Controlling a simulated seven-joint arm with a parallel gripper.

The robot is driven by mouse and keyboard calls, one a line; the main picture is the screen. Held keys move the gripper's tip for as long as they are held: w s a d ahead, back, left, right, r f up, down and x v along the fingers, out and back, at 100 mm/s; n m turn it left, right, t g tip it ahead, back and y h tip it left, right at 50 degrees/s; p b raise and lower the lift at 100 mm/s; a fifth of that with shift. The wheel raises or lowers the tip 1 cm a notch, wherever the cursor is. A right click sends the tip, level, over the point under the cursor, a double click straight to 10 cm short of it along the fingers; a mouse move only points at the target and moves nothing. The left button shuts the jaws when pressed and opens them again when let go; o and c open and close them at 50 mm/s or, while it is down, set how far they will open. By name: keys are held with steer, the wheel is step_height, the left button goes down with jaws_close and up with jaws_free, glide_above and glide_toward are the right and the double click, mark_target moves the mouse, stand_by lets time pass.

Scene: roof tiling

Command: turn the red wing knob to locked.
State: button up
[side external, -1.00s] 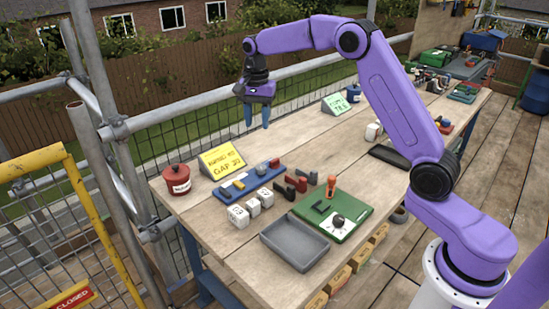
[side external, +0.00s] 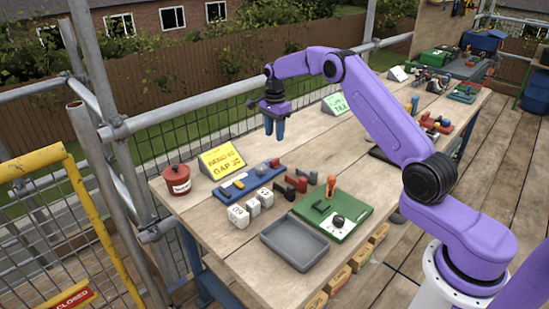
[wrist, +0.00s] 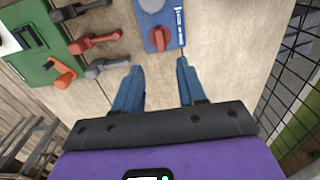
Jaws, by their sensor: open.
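The red wing knob (wrist: 160,39) sits at the near end of a blue board (wrist: 147,12) in the wrist view, with small white markings beside it. In the side view the knob (side external: 275,162) is small, at the right end of the blue board (side external: 232,190). My gripper (side external: 274,138) hangs above the bench, beyond the board's right end, pointing down. In the wrist view my gripper's (wrist: 160,67) two blue fingers are apart and empty. The knob shows just ahead of the gap between them, not touched. The lock markings are too small to read.
Red and dark handles (wrist: 96,42) lie between the blue board and a green board (wrist: 35,45) with an orange lever (wrist: 62,75). A yellow sign (side external: 221,160), red pot (side external: 176,179), white cubes (side external: 253,206) and grey tray (side external: 295,242) are nearby.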

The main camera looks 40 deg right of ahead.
mark_target(274, 159)
step_height(274, 159, down, 11)
steer(key=shift+r, duration=0.15)
stand_by(0.4)
jaws_close()
